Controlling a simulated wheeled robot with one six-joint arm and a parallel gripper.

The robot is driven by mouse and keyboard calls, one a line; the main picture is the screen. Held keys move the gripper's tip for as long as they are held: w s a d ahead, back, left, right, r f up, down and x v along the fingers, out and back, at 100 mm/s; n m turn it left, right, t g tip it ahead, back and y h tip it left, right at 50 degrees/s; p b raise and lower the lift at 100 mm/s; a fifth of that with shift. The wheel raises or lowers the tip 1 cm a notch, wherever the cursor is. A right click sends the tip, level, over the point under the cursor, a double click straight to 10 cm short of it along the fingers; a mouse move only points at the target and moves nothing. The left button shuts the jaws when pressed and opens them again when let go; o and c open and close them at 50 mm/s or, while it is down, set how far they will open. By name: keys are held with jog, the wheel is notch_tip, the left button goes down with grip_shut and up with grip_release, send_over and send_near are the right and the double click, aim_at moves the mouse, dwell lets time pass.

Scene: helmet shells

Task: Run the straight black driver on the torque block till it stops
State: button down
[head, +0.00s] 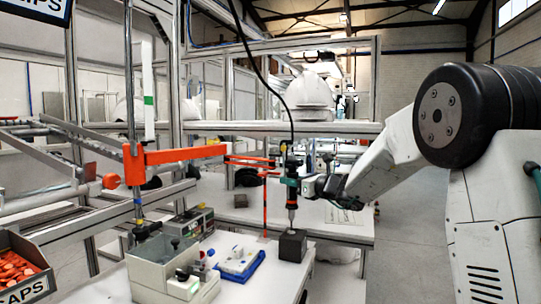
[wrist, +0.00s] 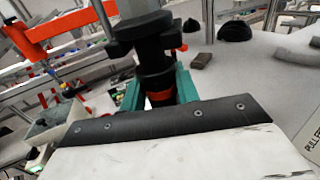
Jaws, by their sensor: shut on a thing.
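The straight black driver (head: 292,172) stands upright in the head view, with a black cable running up from its top. My gripper (head: 307,187) is shut on the driver's body from the right. The driver's lower end meets the top of the dark torque block (head: 292,245), as far as I can tell; exact seating is too small to see. The block sits at the right end of the white bench. In the wrist view the driver's black body (wrist: 150,60) is between the green fingers (wrist: 158,92) of my gripper. The torque block is hidden there.
A blue tray (head: 240,268) with white parts lies left of the block. A grey-green box (head: 160,265) stands further left, near a bin of orange caps (head: 18,270). An orange arm (head: 175,155) reaches across behind. A second white table (head: 340,225) lies beyond.

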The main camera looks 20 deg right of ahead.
aim_at(296, 164)
jog(key=shift+f, duration=0.5)
dwell(1.0)
jog(key=shift+r, duration=3.2)
